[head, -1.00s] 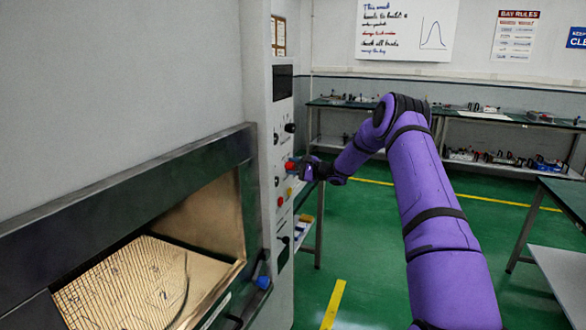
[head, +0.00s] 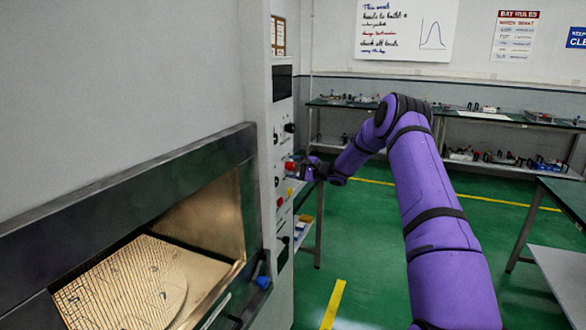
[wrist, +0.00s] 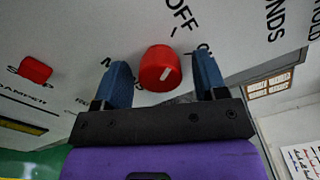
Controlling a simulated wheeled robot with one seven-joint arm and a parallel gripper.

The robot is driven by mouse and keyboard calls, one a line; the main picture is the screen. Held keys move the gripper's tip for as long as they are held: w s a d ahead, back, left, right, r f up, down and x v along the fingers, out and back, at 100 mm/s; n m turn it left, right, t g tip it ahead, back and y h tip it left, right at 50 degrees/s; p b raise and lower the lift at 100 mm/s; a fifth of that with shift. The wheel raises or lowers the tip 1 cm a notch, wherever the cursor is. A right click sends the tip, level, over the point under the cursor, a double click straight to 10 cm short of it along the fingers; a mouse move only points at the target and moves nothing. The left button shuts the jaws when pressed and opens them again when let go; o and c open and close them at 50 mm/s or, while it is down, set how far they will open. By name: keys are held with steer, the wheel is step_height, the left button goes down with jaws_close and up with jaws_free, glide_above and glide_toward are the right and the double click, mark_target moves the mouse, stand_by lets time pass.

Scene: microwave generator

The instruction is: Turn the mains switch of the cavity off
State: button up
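The mains switch looks to be the red knob (wrist: 160,68) with a white pointer mark in the wrist view; an "OFF" label is printed above it, to the right. Other lettering near it is partly hidden. The knob also shows as a small red spot on the panel in the head view (head: 290,165). My gripper (wrist: 163,78) is open, one blue finger on each side of the knob, with a gap showing on both sides. In the head view my gripper (head: 301,168) is at the panel. The cavity (head: 215,212) is open at lower left, with a numbered, striped plate inside.
The control panel (head: 283,120) carries dark knobs and a display. Another red button (wrist: 36,70) sits left of the knob in the wrist view. A blue-ended handle (head: 263,282) juts out below the cavity's right side.

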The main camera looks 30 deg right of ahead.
steer(key=v, duration=1)
steer(key=shift+s+d, duration=0.3)
stand_by(0.4)
